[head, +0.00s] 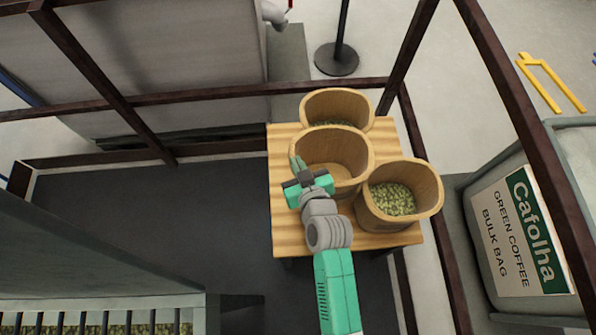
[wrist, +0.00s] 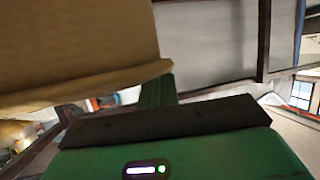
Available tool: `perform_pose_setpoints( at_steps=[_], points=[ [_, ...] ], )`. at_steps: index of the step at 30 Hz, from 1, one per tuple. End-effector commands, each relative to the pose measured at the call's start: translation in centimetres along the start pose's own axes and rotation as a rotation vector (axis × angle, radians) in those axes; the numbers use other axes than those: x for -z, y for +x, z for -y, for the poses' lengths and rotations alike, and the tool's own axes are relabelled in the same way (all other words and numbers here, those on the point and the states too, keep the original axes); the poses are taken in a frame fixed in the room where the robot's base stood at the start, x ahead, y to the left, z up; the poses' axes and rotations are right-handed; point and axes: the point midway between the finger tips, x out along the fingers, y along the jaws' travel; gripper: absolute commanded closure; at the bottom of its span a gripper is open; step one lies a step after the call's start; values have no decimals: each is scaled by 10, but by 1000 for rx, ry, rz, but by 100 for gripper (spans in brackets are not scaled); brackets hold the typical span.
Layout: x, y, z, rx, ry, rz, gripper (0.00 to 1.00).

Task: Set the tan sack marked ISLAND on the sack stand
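Three tan sacks with open, round tops are grouped on a slatted wooden stand (head: 283,230): a back sack (head: 355,98), a middle sack (head: 345,152) and a right sack (head: 420,190). No ISLAND marking is legible on any of them. The middle sack looks tan inside; the back and right ones hold green beans. My gripper (head: 299,168) is at the near-left rim of the middle sack. In the wrist view a tan sack wall (wrist: 75,45) fills the upper left, partly covering a green finger (wrist: 157,90). The other finger is hidden, so the grip is unclear.
Dark rails and posts (head: 200,97) run around the stand. A grey bulk bag labelled Cafolha (head: 525,240) stands to the right. A barred hopper (head: 100,322) with green beans is at lower left. Dark floor (head: 150,225) left of the stand is clear.

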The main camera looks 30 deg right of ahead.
Motion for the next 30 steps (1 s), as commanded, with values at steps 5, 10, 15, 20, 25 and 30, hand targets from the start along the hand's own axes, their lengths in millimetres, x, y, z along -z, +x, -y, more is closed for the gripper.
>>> perform_pose_setpoints(
  at_steps=[5,10,15,20,25,30],
  points=[
    [-16,6,1,0,2,1,100],
    [-40,16,2,-1,0,0,100],
    [-38,15,2,-1,-1,-1,100],
    [-42,17,2,-1,0,-1,100],
    [-41,16,2,0,0,0,75],
    [-41,16,2,0,0,0,75]
  ],
)
